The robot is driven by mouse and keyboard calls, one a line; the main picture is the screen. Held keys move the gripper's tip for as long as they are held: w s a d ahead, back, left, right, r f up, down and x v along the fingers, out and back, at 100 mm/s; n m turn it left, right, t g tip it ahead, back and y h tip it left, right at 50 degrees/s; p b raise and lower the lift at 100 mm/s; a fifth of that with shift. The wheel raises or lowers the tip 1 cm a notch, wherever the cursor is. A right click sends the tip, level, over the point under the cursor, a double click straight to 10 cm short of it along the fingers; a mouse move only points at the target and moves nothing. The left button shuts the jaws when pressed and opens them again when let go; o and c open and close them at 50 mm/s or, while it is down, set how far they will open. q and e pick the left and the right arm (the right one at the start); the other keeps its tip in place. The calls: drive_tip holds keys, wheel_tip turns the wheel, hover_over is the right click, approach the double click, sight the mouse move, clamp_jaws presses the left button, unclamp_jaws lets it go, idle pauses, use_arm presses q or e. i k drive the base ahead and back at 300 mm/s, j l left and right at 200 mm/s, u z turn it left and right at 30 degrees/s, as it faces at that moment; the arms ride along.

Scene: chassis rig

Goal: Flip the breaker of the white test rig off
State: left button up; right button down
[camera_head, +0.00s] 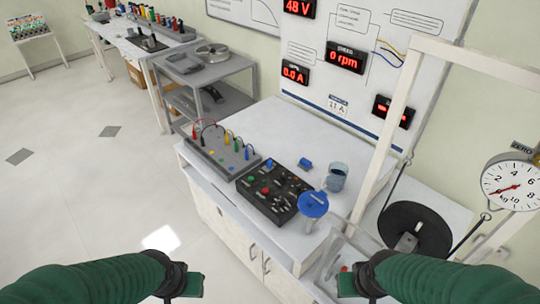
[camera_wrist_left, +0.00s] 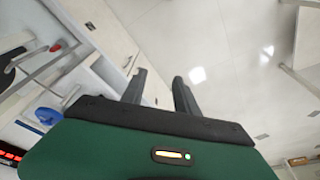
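A white workbench (camera_head: 290,130) stands ahead with a white display panel (camera_head: 335,85) behind it, its red readouts showing 48 V, 0 rpm and 0.0 A. On the bench are a black control box (camera_head: 272,192) with coloured knobs and a grey box (camera_head: 222,150) with coloured plugs and leads. I cannot tell which part is the breaker. My left gripper (camera_wrist_left: 159,77) is open and empty in the left wrist view, its two dark fingers apart over the floor. My right gripper (camera_head: 347,283) is low in front of the bench; its fingers cannot be made out.
A blue disc (camera_head: 313,204), a grey-blue mug (camera_head: 336,177) and a small blue part (camera_head: 305,164) are near the control box. At right are a white frame (camera_head: 393,120), a black wheel (camera_head: 415,230) and a dial scale (camera_head: 512,185). Floor at left is clear.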

sight(269, 162)
drive_tip(key=j+z, duration=0.1)
drive_tip(key=z, duration=0.25)
drive_tip(key=i+j+z, duration=0.15)
drive_tip(key=z, duration=0.25)
drive_tip(key=i+j+z, duration=0.1)
drive_tip(key=z, duration=0.3)
drive_tip(key=j+z, duration=0.35)
drive_tip(key=i+j+z, duration=0.1)
drive_tip(key=j+z, duration=0.15)
drive_tip(key=z, duration=0.15)
drive_tip(key=j+z, duration=0.2)
drive_tip(key=j, duration=1.2)
